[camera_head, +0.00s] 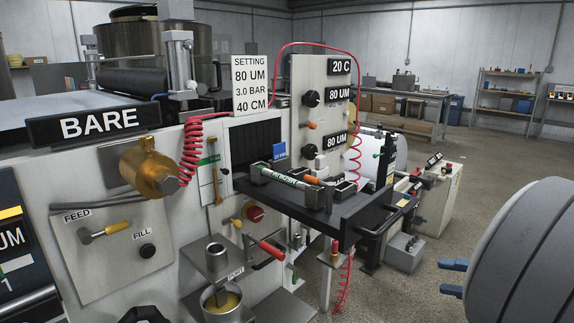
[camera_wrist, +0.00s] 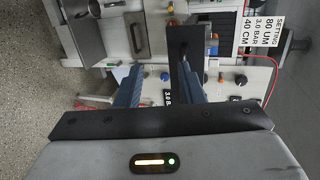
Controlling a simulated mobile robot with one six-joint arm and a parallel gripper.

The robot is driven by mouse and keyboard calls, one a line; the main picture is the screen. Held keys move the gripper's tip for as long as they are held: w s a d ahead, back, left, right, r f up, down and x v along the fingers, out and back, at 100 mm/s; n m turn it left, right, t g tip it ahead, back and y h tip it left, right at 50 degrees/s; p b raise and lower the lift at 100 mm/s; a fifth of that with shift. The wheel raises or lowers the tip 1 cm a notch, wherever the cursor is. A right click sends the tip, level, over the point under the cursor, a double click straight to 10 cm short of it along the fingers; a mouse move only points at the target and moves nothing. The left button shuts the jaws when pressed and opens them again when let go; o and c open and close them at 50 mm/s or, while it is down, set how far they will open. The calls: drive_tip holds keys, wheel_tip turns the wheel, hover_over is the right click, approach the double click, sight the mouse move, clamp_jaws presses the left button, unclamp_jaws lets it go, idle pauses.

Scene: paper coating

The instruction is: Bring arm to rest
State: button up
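My gripper (camera_head: 448,278) is at the right of the head view, beside the large grey rounded part of my arm. Its two blue fingertips point left and stand apart, over the floor and clear of the machine. In the wrist view my gripper (camera_wrist: 158,75) shows two blue fingers with a gap between them and nothing held. The machine front lies beyond the fingers, at a distance. Most of my arm is outside the head view.
The coating machine with its BARE sign (camera_head: 100,123) fills the left. A black shelf (camera_head: 352,207) juts out towards my gripper, carrying a roller (camera_head: 292,175). A grey-white cabinet (camera_head: 440,200) stands behind. Open floor (camera_head: 500,160) lies at the back right.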

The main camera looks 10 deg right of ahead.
drive_tip(key=a+f+n+g+h+p, duration=0.1)
drive_tip(key=a+n+g+h+p, duration=0.8)
drive_tip(key=a, duration=1.4)
drive_tip(key=shift+w+a+f+n+p, duration=0.2)
drive_tip(key=shift+n+p, duration=0.15)
drive_tip(key=shift+n, duration=0.65)
